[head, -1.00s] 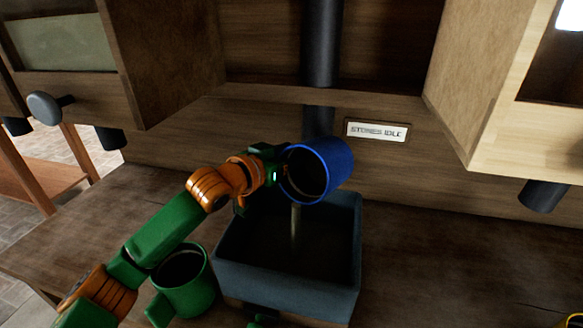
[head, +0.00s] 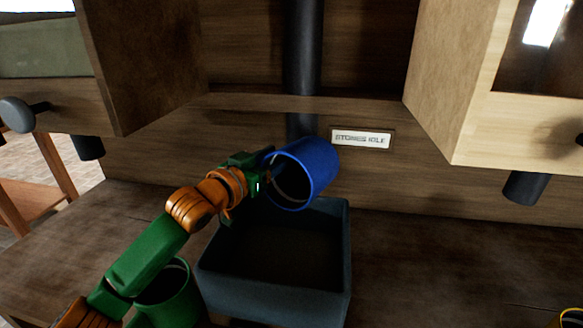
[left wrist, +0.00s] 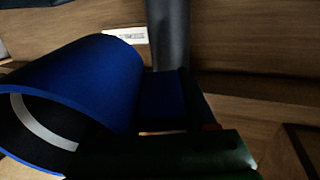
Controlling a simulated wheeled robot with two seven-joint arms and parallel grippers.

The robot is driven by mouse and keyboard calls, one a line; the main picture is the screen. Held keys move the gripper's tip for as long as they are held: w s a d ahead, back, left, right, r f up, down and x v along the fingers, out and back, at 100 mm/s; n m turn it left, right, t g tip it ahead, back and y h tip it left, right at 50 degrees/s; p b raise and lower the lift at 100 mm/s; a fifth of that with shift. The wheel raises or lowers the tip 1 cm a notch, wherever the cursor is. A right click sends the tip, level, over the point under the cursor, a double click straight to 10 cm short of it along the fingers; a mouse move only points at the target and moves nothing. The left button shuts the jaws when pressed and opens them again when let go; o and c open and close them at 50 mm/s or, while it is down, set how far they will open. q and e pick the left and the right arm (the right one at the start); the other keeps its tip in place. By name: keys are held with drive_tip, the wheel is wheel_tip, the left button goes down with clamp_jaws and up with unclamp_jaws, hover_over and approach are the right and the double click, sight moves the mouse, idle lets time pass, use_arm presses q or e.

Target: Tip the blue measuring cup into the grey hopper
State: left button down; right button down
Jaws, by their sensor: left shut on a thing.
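The blue measuring cup (head: 312,168) is tilted steeply over the back part of the grey hopper (head: 275,302), its mouth facing down and toward me. A pale band shows inside its mouth. My left gripper (head: 263,172) is shut on the cup at its left side. The left wrist view shows the cup (left wrist: 95,85) close up, with the dark green gripper (left wrist: 165,152) against it. No stream shows below the cup. The hopper is an open square box; its inside looks dark, and I cannot tell what lies in it. My right gripper is out of view.
A green mug (head: 178,303) stands just left of the hopper, partly behind my left arm. A dark pipe (head: 303,50) runs down the back wall beside a small sign (head: 361,139). Wooden boxes overhang both sides. The bench (head: 440,270) right of the hopper is mostly clear.

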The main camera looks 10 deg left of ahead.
use_arm(q)
drive_tip(key=shift+r+t+h+b, duration=0.1)
drive_tip(key=shift+t+h+b, duration=0.3)
drive_tip(key=shift+b, duration=0.55)
drive_tip(key=shift+r+t, duration=0.25)
drive_tip(key=shift+t, duration=0.05)
wheel_tip(320, 180, up, 4)
drive_tip(key=p, duration=0.4)
drive_tip(key=shift+r+p, duration=0.2)
drive_tip(key=shift+p, duration=0.15)
drive_tip(key=shift+f, duration=0.2)
